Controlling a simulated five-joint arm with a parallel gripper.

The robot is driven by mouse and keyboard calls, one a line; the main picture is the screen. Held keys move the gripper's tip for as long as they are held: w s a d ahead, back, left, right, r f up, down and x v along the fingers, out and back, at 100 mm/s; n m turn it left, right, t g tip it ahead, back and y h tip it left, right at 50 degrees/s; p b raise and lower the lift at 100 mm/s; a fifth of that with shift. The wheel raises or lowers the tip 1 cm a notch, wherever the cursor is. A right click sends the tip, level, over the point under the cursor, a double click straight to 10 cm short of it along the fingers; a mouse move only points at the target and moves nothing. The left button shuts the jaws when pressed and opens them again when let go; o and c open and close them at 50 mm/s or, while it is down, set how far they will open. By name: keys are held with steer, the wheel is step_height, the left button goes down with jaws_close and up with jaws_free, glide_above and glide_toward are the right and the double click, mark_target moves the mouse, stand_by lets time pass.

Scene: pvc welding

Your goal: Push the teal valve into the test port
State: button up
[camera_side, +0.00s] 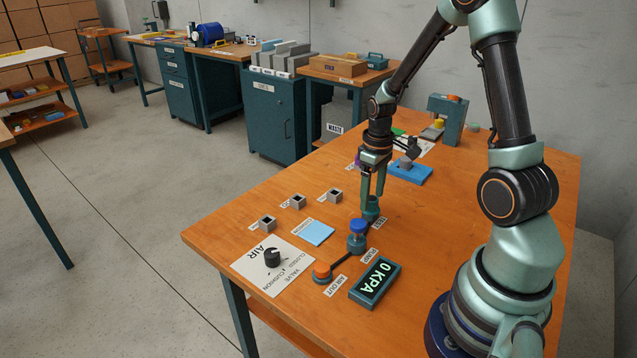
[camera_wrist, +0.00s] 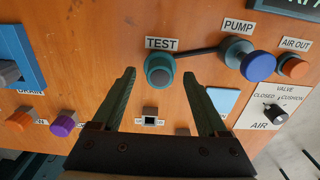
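The test port (camera_wrist: 160,70) is a round teal piece with a dark grey centre, beside the TEST label (camera_wrist: 161,44). In the side view a teal cylinder (camera_side: 371,208) stands at that spot. I cannot tell whether the teal valve is seated in it; no separate teal valve is clearly visible. My gripper (camera_side: 372,196) points down over the port, fingers apart. In the wrist view my gripper (camera_wrist: 160,76) is open, with the port between its fingertips in the picture. I see nothing gripped, and contact with the teal piece cannot be told.
The blue-topped pump (camera_side: 357,236) stands just in front, joined to the port by a dark tube. An orange air-out knob (camera_side: 321,271), gauge reading 0 kPa (camera_side: 375,281) and air valve panel (camera_side: 272,262) lie nearer. Grey square sockets (camera_side: 298,202) stand left; a blue fixture (camera_side: 410,173) lies behind.

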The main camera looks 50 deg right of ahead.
mark_target(372, 199)
step_height(372, 199, up, 12)
stand_by(0.8)
stand_by(0.5)
steer(key=s+a+r+t, duration=0.1)
steer(key=a+r, duration=0.3)
steer(key=a, duration=0.5)
steer(key=s+a+r+t, duration=0.2)
steer(key=a+r+t, duration=0.2)
steer(key=a, duration=0.5)
steer(key=shift+s+t, duration=0.25)
steer(key=shift+t, duration=0.05)
steer(key=shift+r, duration=0.1)
steer(key=shift+c, duration=0.3)
steer(key=shift+w, duration=0.1)
